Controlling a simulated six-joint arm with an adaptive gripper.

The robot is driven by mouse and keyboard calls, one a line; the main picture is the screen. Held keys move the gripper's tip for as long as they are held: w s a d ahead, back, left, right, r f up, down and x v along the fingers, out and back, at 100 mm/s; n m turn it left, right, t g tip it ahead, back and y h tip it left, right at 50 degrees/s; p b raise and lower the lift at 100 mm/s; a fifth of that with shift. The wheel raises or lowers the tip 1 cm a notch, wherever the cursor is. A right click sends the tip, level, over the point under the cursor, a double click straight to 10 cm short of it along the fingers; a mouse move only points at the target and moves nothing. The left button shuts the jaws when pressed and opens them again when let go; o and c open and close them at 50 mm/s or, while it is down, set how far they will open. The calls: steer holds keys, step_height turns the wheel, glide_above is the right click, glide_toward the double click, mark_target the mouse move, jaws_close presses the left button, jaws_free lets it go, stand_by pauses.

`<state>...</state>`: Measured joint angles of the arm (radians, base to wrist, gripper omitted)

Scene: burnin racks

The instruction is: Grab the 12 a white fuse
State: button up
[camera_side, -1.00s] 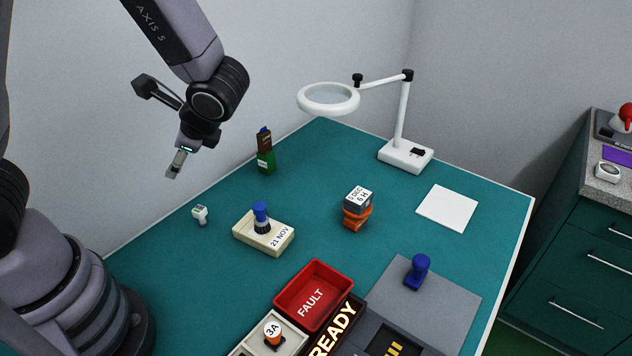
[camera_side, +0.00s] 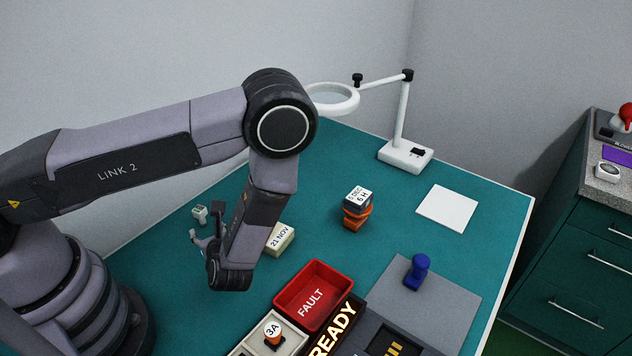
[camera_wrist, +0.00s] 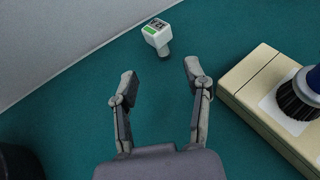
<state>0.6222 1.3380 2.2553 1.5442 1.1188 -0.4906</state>
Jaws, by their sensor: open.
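The white fuse (camera_side: 200,213) stands on the teal bench mat, left of the beige block. In the wrist view the fuse (camera_wrist: 158,36) has a white square head with a green stripe and small dark print, too small to read surely, above a grey lower part. My gripper (camera_wrist: 160,76) is open and empty, its two fingers apart. The fuse lies just beyond the fingertips, near the middle between them, not touched. In the side view my gripper (camera_side: 200,246) is low over the mat, close to the fuse, partly hidden by my arm.
The beige block (camera_wrist: 254,88) marked 21 NOV bears a dark brush, close right of my fingers. A red FAULT tray (camera_side: 314,296) and a 3A fuse (camera_side: 272,332) in a holder are at the front. The wall edges the mat's left.

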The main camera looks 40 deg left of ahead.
mark_target(203, 220)
steer(key=x, duration=0.7)
steer(key=shift+w+a+f, duration=0.1)
steer(key=shift+w+f, duration=0.05)
steer(key=shift+f, duration=0.1)
jaws_close()
